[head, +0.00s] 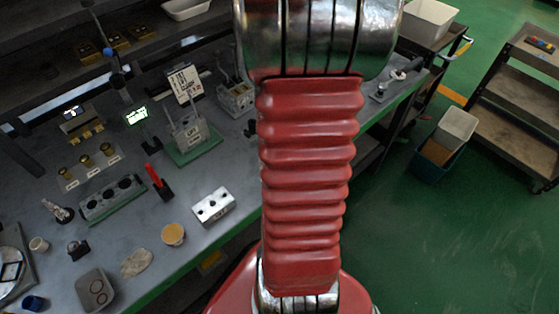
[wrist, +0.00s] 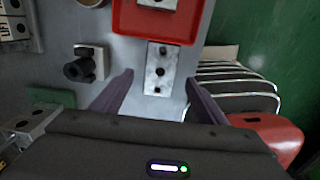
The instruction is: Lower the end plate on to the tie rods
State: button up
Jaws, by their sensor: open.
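In the wrist view, a pale metal plate with dark holes (wrist: 159,69), which looks like the end plate, lies between my gripper's fingers (wrist: 160,78). The fingers are open, one on each side, with a gap to the plate. I cannot tell how high they are above it. In the head view my arm hides the gripper and this plate. A grey block stack on a green base (head: 193,140) stands on the bench left of my arm, with thin upright rods that look like the tie rods (head: 180,108). A sign stands behind it.
A red tray (wrist: 126,24) holding another metal piece lies beside the plate. A black knobbed fitting (wrist: 82,67) sits left of the fingers. A silver block (head: 213,206) lies near the bench's front edge.

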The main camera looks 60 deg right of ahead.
jog(key=shift+a+f, duration=0.1)
jog(key=shift+f, duration=2.4)
jog(key=shift+c, duration=0.5)
jog(key=c, duration=1.2)
